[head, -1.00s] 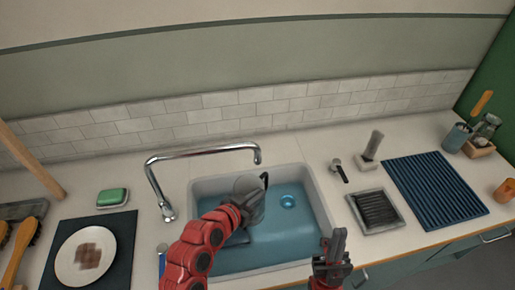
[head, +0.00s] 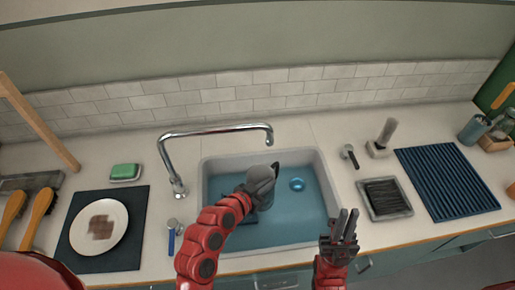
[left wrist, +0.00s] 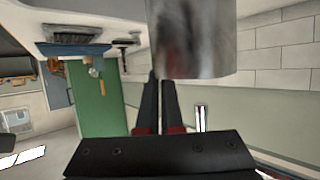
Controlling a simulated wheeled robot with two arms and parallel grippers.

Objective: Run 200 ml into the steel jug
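The steel jug (head: 266,204) is over the blue sink basin (head: 308,221), lower in the head view than the tap's spout end (head: 269,138). My left gripper (head: 250,190) is at the jug's left side; in the left wrist view its narrow fingers (left wrist: 158,80) are close together against the grey jug wall (left wrist: 190,40), apparently shut on it. The exact grip point and the jug's inside are hidden. No water stream shows at the chrome tap (head: 214,131). My right gripper (head: 345,222) is empty at the sink's front right, its fingers apart.
A green sponge (head: 125,172), plate (head: 99,227), dark square tray (head: 384,198) and blue ribbed mat (head: 446,180) occupy the counter.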

